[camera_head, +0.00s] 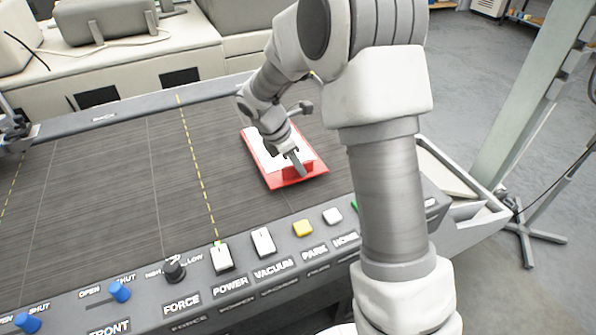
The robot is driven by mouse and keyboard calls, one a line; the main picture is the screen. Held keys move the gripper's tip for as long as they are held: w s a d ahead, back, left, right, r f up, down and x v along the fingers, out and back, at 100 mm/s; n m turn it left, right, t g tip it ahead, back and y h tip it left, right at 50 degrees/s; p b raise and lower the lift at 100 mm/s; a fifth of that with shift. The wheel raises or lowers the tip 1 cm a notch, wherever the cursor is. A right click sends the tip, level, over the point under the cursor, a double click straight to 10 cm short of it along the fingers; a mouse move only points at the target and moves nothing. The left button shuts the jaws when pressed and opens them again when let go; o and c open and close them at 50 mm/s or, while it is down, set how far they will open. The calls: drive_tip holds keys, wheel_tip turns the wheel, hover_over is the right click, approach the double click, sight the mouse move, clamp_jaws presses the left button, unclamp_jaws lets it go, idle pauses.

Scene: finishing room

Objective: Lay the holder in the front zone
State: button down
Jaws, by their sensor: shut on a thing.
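The holder appears to be the flat red board (316,171) with a white sheet (257,148) on it. It is over the right part of the dark machine bed (110,185), to the right of a yellow dashed line (200,165). My gripper (296,168) is shut on a raised red part near the board's near end. The fingertips are small, and my arm partly covers the sheet. I cannot tell whether the board touches the bed. A FRONT label (110,328) is on the panel at lower left; no zone on the bed is clearly marked as front.
The control panel (205,295) runs along the near edge, with blue knobs (119,291), a black force knob (174,270) and several buttons. A machine part (14,130) stands at the bed's left edge. The bed left of the board is clear.

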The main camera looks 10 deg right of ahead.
drive_tip(key=shift+f, duration=0.95)
drive_tip(key=shift+f, duration=0.1)
drive_tip(key=c, duration=0.9)
unclamp_jaws()
drive_tip(key=p+v, duration=0.1)
drive_tip(key=v, duration=1.1)
drive_tip(key=s+d+r+m+t+y, duration=0.2)
drive_tip(key=s+d+r+m, duration=0.2)
drive_tip(key=s+r+m, duration=0.7)
drive_tip(key=shift+s+d+f+m+t+y, duration=0.1)
drive_tip(key=shift+s+m+t+y, duration=0.35)
drive_tip(key=shift+s+m, duration=1.55)
drive_tip(key=shift+s+d+m+t+y, duration=0.15)
drive_tip(key=shift+s+m+t+y, duration=0.6)
drive_tip(key=shift+s, duration=2.1)
drive_tip(key=shift+s+d+f+m+t+y, duration=0.1)
drive_tip(key=shift+s+m+t, duration=0.1)
drive_tip(key=shift+s+m, duration=1.95)
